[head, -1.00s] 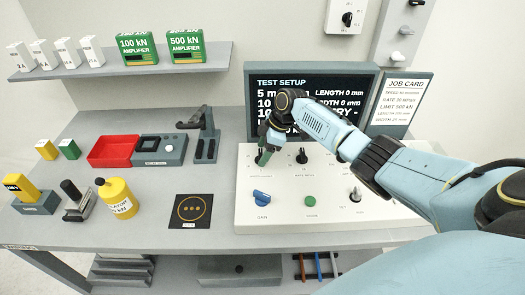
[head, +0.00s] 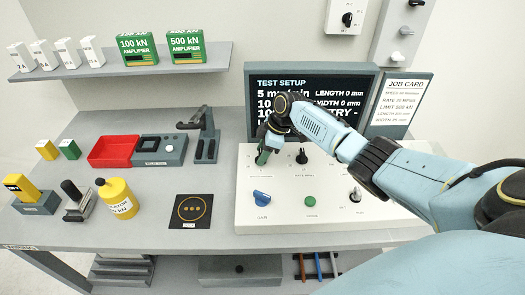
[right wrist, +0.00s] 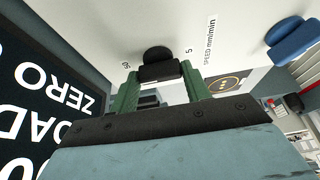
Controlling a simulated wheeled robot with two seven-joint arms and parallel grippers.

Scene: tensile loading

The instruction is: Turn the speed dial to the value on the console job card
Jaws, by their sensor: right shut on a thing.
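The speed dial (right wrist: 157,66) is a black knob on the white console panel, with a "SPEED mm/min" label and the marks 5 and 50 beside it in the right wrist view. My right gripper (head: 263,157) reaches down to the dial at the panel's upper left and hides most of it in the head view. Its green fingers are shut on the dial. The job card (head: 401,105) stands upright at the right behind the console; its top line is too small to read surely. The console screen (head: 305,100) shows "TEST SETUP" and "5 mm/min", partly covered by my arm. My left gripper is out of view.
The console (head: 330,215) also carries a second black knob (head: 302,156), a blue knob (head: 262,197), a green button (head: 310,201) and a black switch (head: 355,195). A red tray (head: 110,153) and a yellow weight-like piece (head: 118,200) stand to the left.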

